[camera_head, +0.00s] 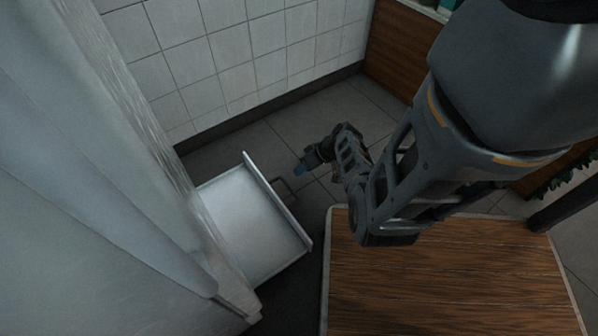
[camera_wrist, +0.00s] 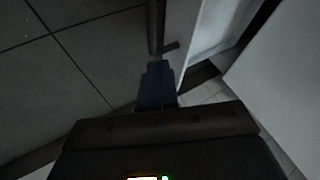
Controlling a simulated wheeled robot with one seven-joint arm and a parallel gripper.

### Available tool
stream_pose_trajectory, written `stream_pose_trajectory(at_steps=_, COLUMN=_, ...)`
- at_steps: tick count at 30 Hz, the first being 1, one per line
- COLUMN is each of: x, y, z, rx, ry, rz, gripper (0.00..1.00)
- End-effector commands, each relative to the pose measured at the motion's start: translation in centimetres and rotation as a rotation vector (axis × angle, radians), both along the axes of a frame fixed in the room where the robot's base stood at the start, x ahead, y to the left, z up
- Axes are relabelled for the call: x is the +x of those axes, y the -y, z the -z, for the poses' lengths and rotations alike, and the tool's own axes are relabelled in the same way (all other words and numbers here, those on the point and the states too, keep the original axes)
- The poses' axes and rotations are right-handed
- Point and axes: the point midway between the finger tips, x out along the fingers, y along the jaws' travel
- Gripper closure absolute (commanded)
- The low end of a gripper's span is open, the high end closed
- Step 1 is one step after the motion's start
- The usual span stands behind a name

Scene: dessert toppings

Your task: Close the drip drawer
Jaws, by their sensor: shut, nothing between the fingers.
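The white drip drawer (camera_head: 252,228) stands pulled out from the pale cabinet at the left of the head view, and its inside looks empty. Its front panel (camera_head: 277,201) faces right and carries a dark handle (camera_head: 283,190). In the wrist view the blue fingertips (camera_wrist: 157,75) are together, just below the handle (camera_wrist: 157,30) and beside the white drawer front (camera_wrist: 181,38).
The pale cabinet (camera_head: 90,200) fills the left side. A wooden-topped table (camera_head: 440,275) stands at the lower right, under my arm. A white tiled wall (camera_head: 235,60) runs along the back. Open grey floor (camera_head: 285,127) lies between wall and drawer.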

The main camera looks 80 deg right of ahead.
Motion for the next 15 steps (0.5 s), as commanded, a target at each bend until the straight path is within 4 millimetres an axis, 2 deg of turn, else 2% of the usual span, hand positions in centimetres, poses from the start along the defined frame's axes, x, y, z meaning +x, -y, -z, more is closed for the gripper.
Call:
stream_pose_trajectory(at_steps=1, x=0.6, y=-0.1, z=1.3, rx=0.002, ry=0.000, rz=-0.003, gripper=1.00)
stream_pose_trajectory(at_steps=10, x=4.2, y=-0.2, z=6.1, rx=0.000, ry=-0.001, rz=-0.002, gripper=1.00)
stream_pose_trajectory(at_steps=11, x=4.5, y=-0.2, z=6.4, rx=0.000, ry=-0.001, rz=-0.002, gripper=1.00)
stream_pose_trajectory(at_steps=12, x=5.0, y=-0.9, z=5.8, rx=0.000, ry=-0.002, rz=-0.003, gripper=1.00)
stream_pose_trajectory(at_steps=15, x=6.1, y=-1.8, z=5.7, rx=-0.001, ry=-0.001, rz=-0.002, gripper=1.00)
